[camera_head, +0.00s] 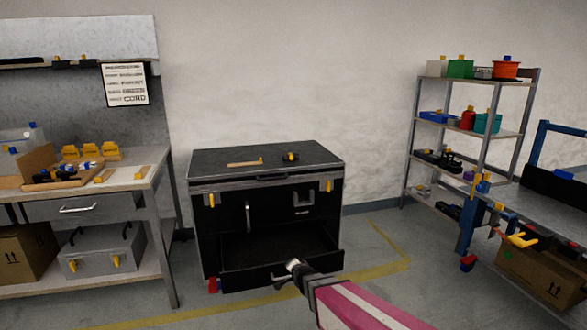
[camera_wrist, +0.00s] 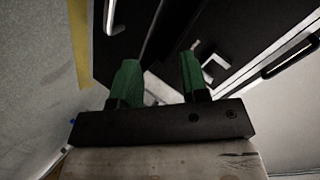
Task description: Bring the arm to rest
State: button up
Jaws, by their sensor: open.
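My arm reaches in from the bottom right of the head view. My gripper (camera_head: 290,270) is at the front of the open lower drawer (camera_head: 240,276) of a black chest (camera_head: 265,202); I cannot tell whether it touches the drawer. In the wrist view my gripper (camera_wrist: 161,76) shows two green fingers standing apart, with nothing held between them. Dark panels of the chest and a pale bracket lie beyond the fingers. The drawer looks empty where I can see into it; part of its front is hidden behind my gripper.
A workbench (camera_head: 120,182) with bins and a drawer stands at the left. A shelf rack (camera_head: 480,130) with coloured containers and a second bench (camera_head: 545,210) stand at the right. Small items lie on the chest top. Grey floor with yellow tape (camera_head: 385,268) lies open right of the chest.

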jog(key=s+d+r+n+g+h, duration=0.1)
jog(key=s+d+r+n+g, duration=0.3)
jog(key=s+d, duration=0.5)
jog(key=s+d+r+n+g+h, duration=0.2)
jog(key=s+d+r+n+g, duration=0.2)
jog(key=s+d+g, duration=0.4)
jog(key=shift+s+d, duration=0.85)
jog(key=shift+s, duration=0.3)
